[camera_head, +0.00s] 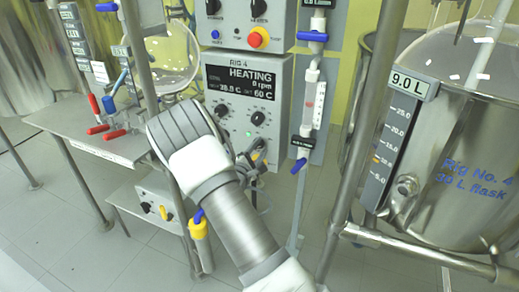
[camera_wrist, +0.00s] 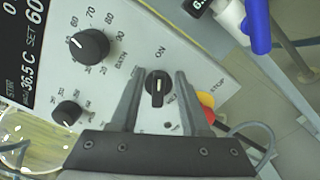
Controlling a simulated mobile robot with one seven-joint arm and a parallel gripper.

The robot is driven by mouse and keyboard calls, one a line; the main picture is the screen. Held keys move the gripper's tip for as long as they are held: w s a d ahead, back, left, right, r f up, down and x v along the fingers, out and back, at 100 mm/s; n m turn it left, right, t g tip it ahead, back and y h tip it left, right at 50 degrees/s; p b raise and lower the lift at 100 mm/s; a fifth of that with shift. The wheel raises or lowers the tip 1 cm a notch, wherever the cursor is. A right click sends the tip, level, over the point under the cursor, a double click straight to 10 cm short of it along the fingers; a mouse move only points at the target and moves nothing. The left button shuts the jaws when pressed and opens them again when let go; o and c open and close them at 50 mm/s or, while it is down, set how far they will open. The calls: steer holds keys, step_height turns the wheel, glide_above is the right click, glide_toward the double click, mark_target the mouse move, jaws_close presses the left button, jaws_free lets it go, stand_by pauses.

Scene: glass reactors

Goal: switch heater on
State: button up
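The heater control panel (camera_head: 240,115) is a grey box marked RIG 4. Its dark display (camera_head: 240,83) reads HEATING, 0 rpm and 60 C set. In the wrist view, a black rotary switch (camera_wrist: 158,89) sits beside the word ON, its white mark along the knob. My gripper (camera_wrist: 159,71) is open, with one finger on each side of the switch and visible gaps between. Contact depth cannot be told. In the head view my gripper (camera_head: 252,152) is at the panel's lower right, and the switch is hidden behind it.
A set dial (camera_wrist: 88,46) and a smaller dial (camera_wrist: 68,113) lie left of the fingers. A red and yellow stop button (camera_wrist: 207,105) is partly behind the right finger. A blue-handled valve (camera_head: 299,164) and a steel reactor vessel (camera_head: 450,145) stand to the right.

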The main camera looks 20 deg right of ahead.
stand_by(0.3)
steer(key=p+v, duration=0.3)
steer(key=v, duration=1.4)
steer(key=shift+s+a+r, duration=0.1)
steer(key=shift+s+r, duration=0.05)
steer(key=s+d+r+m+g+h, duration=0.1)
steer(key=s+d+r+m+g, duration=0.7)
steer(key=s+d+r+g, duration=0.15)
steer(key=s+a+r+m+g+y, duration=0.1)
steer(key=s+a+r+m+y, duration=0.2)
steer(key=s+y, duration=0.3)
steer(key=s+a+r+m+g+y, duration=0.1)
steer(key=s+a+r+m+y, duration=0.25)
steer(key=s, duration=0.45)
steer(key=s+a+r+t+y, duration=0.2)
steer(key=a+r+t+y, duration=0.2)
steer(key=a+r, duration=0.1)
step_height(320, 180, up, 19)
steer(key=p, duration=1.9)
steer(key=shift+s, duration=0.2)
